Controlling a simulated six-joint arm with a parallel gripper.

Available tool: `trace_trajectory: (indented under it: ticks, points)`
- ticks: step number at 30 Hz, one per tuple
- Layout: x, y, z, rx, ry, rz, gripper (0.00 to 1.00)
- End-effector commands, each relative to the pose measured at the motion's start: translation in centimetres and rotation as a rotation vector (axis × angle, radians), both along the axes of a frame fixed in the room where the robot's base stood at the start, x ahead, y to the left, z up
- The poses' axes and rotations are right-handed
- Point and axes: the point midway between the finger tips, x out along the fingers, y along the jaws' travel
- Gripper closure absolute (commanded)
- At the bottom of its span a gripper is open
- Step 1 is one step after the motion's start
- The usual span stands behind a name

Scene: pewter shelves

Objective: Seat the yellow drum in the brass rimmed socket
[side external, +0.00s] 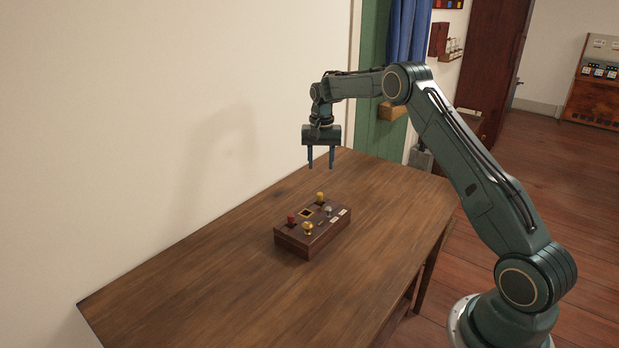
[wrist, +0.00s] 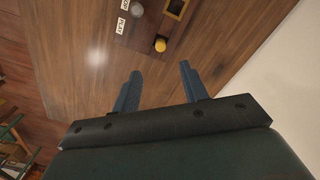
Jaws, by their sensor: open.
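The yellow drum (side external: 320,197) stands upright at the far corner of a dark wooden box; it also shows in the wrist view (wrist: 160,45), near the box's edge. The brass rimmed socket (side external: 305,212) is a dark square opening with a brass edge in the box top, apart from the drum. It is partly cut off at the top of the wrist view (wrist: 175,8) and looks empty. My gripper (side external: 320,168) is open and empty, pointing down above the far end of the box. In the wrist view its fingers (wrist: 160,70) lie either side of the drum's line.
The box (side external: 316,241) also bears a red piece (side external: 291,219), a gold knob (side external: 308,228), a grey knob (side external: 328,210) and white labels (side external: 335,219). The wooden table (side external: 220,275) is clear around it. A pale wall (side external: 120,130) borders the table's left side.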

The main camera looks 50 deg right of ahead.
Motion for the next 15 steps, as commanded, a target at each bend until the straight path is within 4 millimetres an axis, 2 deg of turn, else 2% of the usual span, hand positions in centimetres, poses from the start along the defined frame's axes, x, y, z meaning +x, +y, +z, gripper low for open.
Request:
trace_trajectory:
  ticks: [9,15]
  points:
    - [0.0,0.0,-4.8,0.001,0.002,0.001,0.56]
    - [0.0,0.0,-6.7,0.001,0.002,0.001,0.56]
